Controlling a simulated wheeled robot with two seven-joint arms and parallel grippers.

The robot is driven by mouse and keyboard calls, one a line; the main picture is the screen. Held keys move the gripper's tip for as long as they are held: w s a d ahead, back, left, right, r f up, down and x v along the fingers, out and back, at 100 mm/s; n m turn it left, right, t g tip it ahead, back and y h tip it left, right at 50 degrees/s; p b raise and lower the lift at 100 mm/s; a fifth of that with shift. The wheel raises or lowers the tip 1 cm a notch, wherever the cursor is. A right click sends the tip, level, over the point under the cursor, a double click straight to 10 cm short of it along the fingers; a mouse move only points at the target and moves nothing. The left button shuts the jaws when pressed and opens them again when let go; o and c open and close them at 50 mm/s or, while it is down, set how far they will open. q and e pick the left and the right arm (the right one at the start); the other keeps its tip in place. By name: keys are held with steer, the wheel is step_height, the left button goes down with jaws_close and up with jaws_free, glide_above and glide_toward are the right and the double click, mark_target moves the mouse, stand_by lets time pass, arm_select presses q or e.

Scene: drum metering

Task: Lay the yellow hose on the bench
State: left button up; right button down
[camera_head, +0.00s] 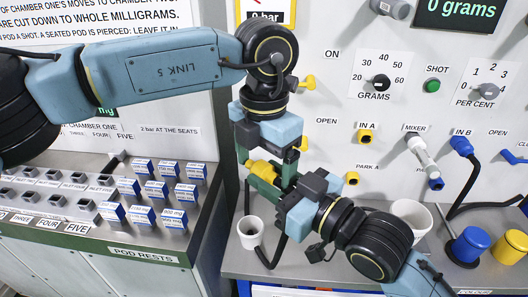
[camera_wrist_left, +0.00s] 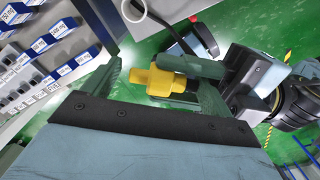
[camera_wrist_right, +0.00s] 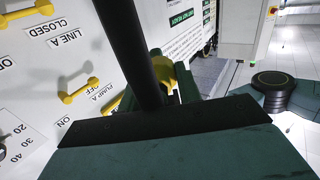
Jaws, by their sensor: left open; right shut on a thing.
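The yellow hose's yellow end fitting (camera_head: 263,168) is held in the air in front of the wall panel, above the bench (camera_head: 335,266). A black hose hangs from it in a loop. My right gripper (camera_head: 279,182) comes from the right and is shut on the fitting. My left gripper (camera_wrist_left: 162,86) is open, with its green fingers apart on either side of the yellow fitting, which also shows in the left wrist view (camera_wrist_left: 163,80). In the right wrist view the black hose (camera_wrist_right: 133,50) crosses in front and partly hides the yellow fitting (camera_wrist_right: 166,72).
A white cup (camera_head: 250,232) stands below the grippers, and a larger white container (camera_head: 411,216) is farther right. Blue (camera_head: 470,244) and yellow (camera_head: 512,246) pots stand at the right. The pod rests (camera_head: 140,255) with several pods are at the left. A green-floored gap separates the benches.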

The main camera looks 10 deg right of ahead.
arm_select(q)
steer(key=c, duration=1.1)
arm_select(e)
steer(key=c, duration=0.9)
jaws_free()
